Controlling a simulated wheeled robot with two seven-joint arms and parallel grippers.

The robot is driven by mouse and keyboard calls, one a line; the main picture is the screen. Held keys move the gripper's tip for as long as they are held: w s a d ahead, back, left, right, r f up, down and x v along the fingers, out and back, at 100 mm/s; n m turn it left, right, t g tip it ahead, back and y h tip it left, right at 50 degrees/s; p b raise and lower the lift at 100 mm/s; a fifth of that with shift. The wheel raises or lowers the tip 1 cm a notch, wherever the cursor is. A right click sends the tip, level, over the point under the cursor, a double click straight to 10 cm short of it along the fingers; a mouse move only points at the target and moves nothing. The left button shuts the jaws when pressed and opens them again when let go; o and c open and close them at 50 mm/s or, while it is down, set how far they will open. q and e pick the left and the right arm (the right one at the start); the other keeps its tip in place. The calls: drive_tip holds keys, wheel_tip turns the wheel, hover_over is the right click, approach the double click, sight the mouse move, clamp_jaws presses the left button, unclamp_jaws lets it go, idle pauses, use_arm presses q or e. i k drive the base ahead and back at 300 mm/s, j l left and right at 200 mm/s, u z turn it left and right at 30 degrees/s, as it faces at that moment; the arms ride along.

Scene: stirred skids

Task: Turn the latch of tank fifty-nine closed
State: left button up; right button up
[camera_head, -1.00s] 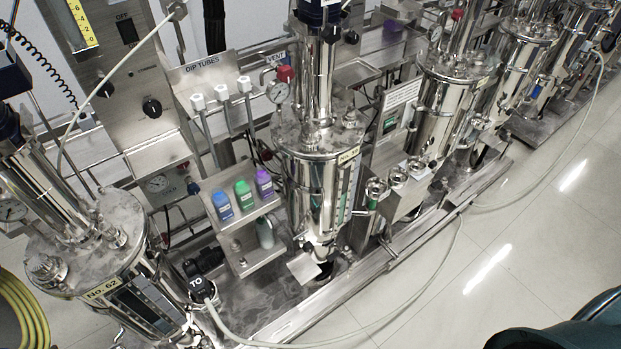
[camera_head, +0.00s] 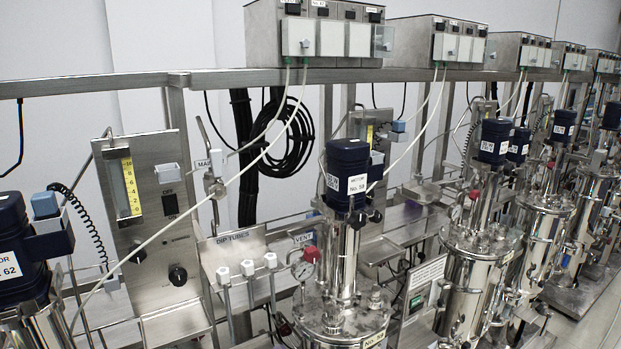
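Several steel tanks stand in a row running away to the right. The nearest middle tank (camera_head: 340,318) has a blue motor (camera_head: 347,175) on top, with a label that seems to read No. 58. At the left edge, another blue motor (camera_head: 25,250) has a label ending in 62. A third tank (camera_head: 472,262) stands to the right under its own blue motor (camera_head: 494,141), whose number is too small to read surely. I cannot pick out a tank marked fifty-nine or its latch. Neither of my grippers is in view.
A steel rail (camera_head: 215,78) carries control boxes (camera_head: 318,38) above the row. A panel with a yellow flow gauge (camera_head: 131,187) and a dip tube rack (camera_head: 235,238) stand between the near tanks. Pale hoses hang across. Some floor (camera_head: 590,325) shows at lower right.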

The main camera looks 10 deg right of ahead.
sight(356, 220)
drive_tip(key=u, duration=0.35)
drive_tip(key=l+u, duration=0.7)
drive_tip(key=k+l+u, duration=0.1)
drive_tip(key=u, duration=0.25)
drive_tip(key=k+l+u, duration=0.15)
drive_tip(key=l, duration=0.3)
drive_tip(key=k+l+u, duration=0.1)
drive_tip(key=k+l, duration=0.15)
drive_tip(key=l, duration=0.15)
drive_tip(key=k+l+u, duration=0.15)
drive_tip(key=l, duration=0.25)
drive_tip(key=k+l+u, duration=0.1)
drive_tip(key=k+l, duration=0.55)
drive_tip(key=l, duration=0.2)
drive_tip(key=k+l, duration=0.3)
drive_tip(key=l, duration=0.2)
